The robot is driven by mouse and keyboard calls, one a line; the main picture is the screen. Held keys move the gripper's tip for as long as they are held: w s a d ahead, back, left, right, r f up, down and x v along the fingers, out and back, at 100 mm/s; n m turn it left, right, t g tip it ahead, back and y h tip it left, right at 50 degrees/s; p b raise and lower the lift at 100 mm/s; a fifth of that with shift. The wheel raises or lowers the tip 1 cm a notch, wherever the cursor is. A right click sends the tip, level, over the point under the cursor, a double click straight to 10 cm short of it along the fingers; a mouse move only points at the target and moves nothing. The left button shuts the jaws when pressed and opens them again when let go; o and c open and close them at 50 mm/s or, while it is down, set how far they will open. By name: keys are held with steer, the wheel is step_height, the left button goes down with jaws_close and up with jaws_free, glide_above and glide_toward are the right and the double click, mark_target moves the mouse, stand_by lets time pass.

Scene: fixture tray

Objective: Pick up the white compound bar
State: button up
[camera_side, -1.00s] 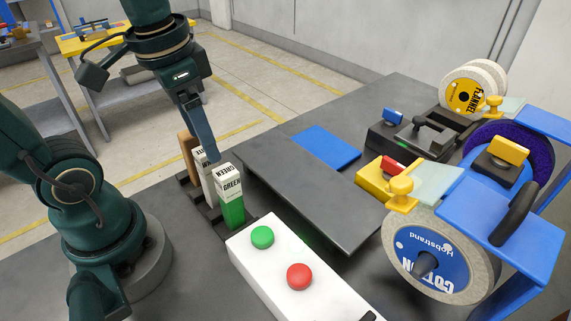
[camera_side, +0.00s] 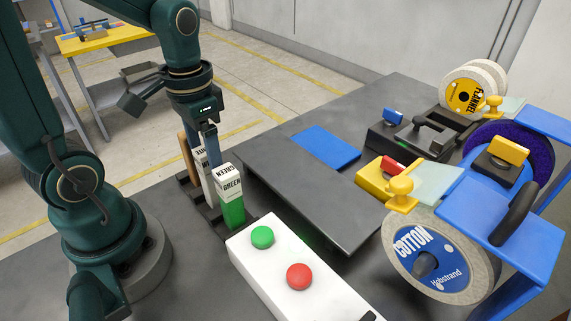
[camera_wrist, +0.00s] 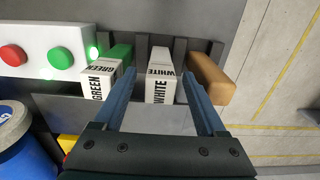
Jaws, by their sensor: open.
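The white compound bar (camera_wrist: 159,85), with a white sleeve marked WHITE, stands in a dark slotted rack, between the green bar and a tan bar. In the side view the white bar (camera_side: 207,180) is partly hidden behind the green bar. My gripper (camera_wrist: 160,95) is open, with one finger on each side of the white bar in the wrist view. In the side view my gripper (camera_side: 208,150) points down at the white bar from above. I cannot tell whether the fingers touch it.
The green compound bar (camera_side: 230,197) stands close in front of the white one. The tan bar (camera_wrist: 211,77) is on the other side. A white box with a green and a red button (camera_side: 285,265) lies in front of the rack. Buffing wheels (camera_side: 440,262) stand at the right.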

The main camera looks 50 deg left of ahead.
jaws_close()
steer(key=shift+r, duration=0.15)
step_height(320, 180, up, 10)
steer(key=shift+f, duration=0.1)
stand_by(0.6)
stand_by(0.5)
